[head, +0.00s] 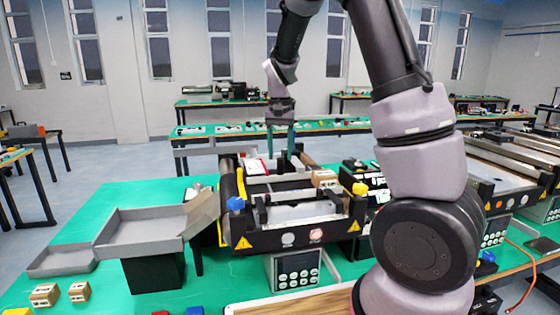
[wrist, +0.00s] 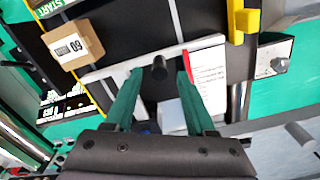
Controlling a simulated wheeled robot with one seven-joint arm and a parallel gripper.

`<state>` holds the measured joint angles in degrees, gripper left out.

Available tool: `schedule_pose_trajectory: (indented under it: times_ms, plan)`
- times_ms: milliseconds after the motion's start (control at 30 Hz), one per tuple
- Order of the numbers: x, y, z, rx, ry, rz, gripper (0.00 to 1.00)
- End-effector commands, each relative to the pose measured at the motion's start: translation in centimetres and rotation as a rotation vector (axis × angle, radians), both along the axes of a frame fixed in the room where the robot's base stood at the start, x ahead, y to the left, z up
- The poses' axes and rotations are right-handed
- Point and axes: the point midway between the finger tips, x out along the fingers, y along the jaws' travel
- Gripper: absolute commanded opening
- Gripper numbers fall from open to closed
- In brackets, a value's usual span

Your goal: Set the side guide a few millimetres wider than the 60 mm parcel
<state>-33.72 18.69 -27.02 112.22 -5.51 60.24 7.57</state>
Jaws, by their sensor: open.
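The parcel (wrist: 72,45), a small brown box labelled 60, lies on the dark belt at the upper left of the wrist view. It also shows in the head view (head: 325,179), at the belt's right side. The side guide (wrist: 112,70) is a pale bar running slantwise across the belt, with a dark round knob (wrist: 159,67) on it. My gripper (wrist: 160,76) is open, its two green fingers either side of the knob with gaps showing. In the head view my gripper (head: 281,154) points down over the conveyor. Whether the fingertips reach down beside the knob is unclear.
A white card with a red edge (wrist: 207,80) lies beside the right finger. The conveyor (head: 270,240) has a yellow-capped post and a keypad box (head: 296,270). Grey trays (head: 140,226) stand left; two small boxes (head: 45,294) (head: 79,291) lie on the green table.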

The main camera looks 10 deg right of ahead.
Motion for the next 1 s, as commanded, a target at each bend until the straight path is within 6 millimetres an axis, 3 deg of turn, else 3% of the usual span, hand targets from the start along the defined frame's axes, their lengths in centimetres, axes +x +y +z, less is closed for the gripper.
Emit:
schedule_pose_trajectory:
  times_ms: [200, 533, 567, 700, 1000]
  plan:
    - [0.0, 0.0, -2.4, 0.0, 0.001, 0.0, 0.56]
    - [0.0, 0.0, -2.8, 0.001, 0.0, 0.0, 0.56]
    - [0.0, 0.0, -2.8, 0.0, 0.0, 0.0, 0.52]
    - [0.0, 0.0, -2.8, 0.001, 0.0, 0.0, 0.0]
    - [0.0, 0.0, -2.8, 0.001, 0.0, 0.0, 0.0]
